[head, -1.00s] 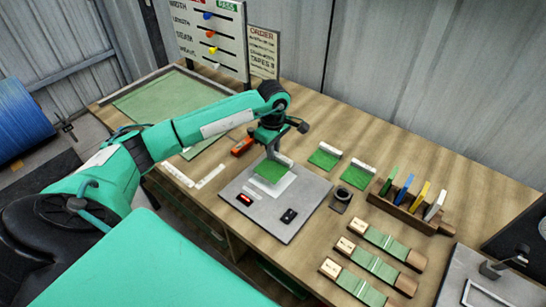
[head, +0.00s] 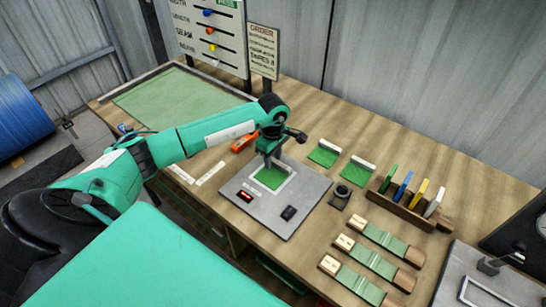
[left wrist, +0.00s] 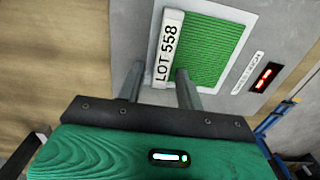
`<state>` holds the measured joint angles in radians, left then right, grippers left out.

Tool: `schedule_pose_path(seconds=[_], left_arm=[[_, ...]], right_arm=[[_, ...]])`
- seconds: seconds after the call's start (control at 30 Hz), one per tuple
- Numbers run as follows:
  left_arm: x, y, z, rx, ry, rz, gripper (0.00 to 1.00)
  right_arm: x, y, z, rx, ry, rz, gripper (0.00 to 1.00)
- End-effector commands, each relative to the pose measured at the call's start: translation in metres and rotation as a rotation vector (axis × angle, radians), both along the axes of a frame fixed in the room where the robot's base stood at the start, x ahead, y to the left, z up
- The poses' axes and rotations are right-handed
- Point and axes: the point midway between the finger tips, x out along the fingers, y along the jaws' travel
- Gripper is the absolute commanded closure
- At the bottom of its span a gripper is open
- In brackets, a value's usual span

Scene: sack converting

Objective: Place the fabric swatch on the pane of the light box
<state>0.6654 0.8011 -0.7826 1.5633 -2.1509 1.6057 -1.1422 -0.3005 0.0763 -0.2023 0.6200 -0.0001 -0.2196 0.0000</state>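The green fabric swatch (head: 270,178) lies flat on the pale pane (head: 289,183) of the grey light box (head: 254,212). A pale margin of the pane shows around the swatch. My left gripper (head: 268,160) is low over the swatch's header end. Its fingers (left wrist: 160,78) are spread apart on either side of the strip's near end, with a visible gap on one side. My right gripper is not in view.
The light box has a red display (head: 246,196) and a black switch (head: 289,213). Two other swatches (head: 324,154) lie behind it. A round black-rimmed item (head: 340,197) stands right of it, near a wooden rack (head: 401,211) of coloured tags. An orange tool (head: 243,143) lies to the left.

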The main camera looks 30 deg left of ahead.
Motion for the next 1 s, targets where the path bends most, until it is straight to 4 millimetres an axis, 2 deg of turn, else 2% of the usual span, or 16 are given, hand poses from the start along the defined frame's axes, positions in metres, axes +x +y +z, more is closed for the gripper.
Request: schedule_pose_path(seconds=[0.3, 0.37, 0.73, 0.83, 1.0], left_arm=[[0.000, 0.000, 0.006, 0.000, 0.001, 0.000, 0.63], [0.001, 0.001, 0.011, 0.001, -0.003, 0.000, 0.63], [0.001, 0.000, 0.090, 0.002, -0.004, 0.000, 0.63], [0.001, 0.000, 0.105, 0.001, -0.003, 0.001, 0.63], [0.000, 0.000, 0.120, 0.001, 0.000, 0.000, 0.63]], right_arm=[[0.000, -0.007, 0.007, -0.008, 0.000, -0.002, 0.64], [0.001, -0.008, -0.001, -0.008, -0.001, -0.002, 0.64], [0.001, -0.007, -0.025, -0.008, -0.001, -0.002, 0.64], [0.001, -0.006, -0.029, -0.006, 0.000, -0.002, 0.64], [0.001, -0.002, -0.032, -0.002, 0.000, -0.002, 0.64]])
